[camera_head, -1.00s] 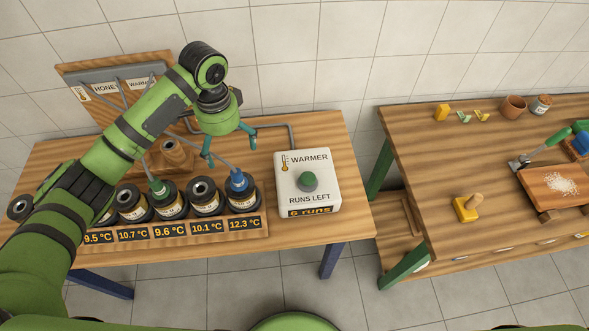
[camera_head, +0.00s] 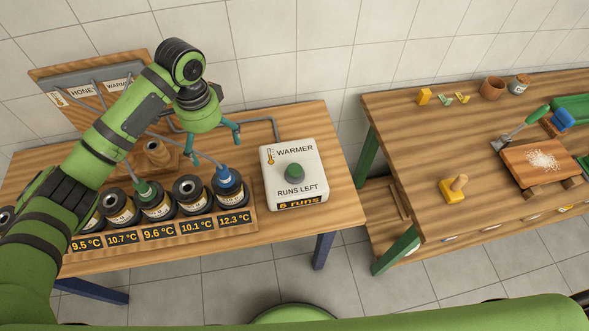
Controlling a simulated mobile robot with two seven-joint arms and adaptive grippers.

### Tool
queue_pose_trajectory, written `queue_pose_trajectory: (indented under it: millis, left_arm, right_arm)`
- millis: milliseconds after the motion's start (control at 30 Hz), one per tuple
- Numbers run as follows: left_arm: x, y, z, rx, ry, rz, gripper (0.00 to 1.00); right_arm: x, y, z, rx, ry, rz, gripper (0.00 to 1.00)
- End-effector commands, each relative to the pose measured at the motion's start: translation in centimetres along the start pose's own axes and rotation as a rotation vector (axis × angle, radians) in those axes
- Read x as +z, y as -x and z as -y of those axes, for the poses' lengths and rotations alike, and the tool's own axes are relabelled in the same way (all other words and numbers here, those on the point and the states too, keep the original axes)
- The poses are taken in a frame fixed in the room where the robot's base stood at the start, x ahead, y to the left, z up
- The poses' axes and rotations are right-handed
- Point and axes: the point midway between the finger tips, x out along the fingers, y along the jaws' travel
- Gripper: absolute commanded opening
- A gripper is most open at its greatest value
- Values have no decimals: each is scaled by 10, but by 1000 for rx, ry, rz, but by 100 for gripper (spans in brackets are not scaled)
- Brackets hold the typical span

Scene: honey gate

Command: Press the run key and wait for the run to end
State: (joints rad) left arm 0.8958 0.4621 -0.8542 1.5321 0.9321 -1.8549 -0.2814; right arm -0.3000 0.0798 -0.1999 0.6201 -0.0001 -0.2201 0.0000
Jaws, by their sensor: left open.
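The white warmer box (camera_head: 277,193) stands at the right part of the left table. Its round green key (camera_head: 294,174) sits on top, above the label "RUNS LEFT" and a small display (camera_head: 300,202) reading 6 runs. My left gripper (camera_head: 215,146) is open and empty, pointing down, to the left of the warmer box and apart from the key. It hovers over the area behind the jars. Several dark jars (camera_head: 188,190) stand in a wooden rack with temperature displays (camera_head: 160,233) from 9.5 to 12.3 °C. My right gripper is out of view.
A grey pipe (camera_head: 262,121) runs behind the warmer box. A wooden board (camera_head: 85,112) marked "HONEY WARMER" stands behind the jars. The right table (camera_head: 420,150) holds a yellow block with a peg (camera_head: 455,188), a cutting board (camera_head: 520,160) and pots.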

Motion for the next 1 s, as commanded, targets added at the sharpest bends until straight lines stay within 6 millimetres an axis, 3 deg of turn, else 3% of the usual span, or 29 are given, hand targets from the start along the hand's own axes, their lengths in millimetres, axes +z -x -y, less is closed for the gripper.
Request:
queue_pose_trajectory:
  millis: [200,300,1000]
  left_arm:
    - [0,0,0,0,0,0,100]
    - [0,0,0,0,0,0,100]
    - [0,0,0,0,0,0,100]
  right_arm:
    - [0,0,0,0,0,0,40]
    - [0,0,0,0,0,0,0]
    - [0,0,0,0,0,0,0]
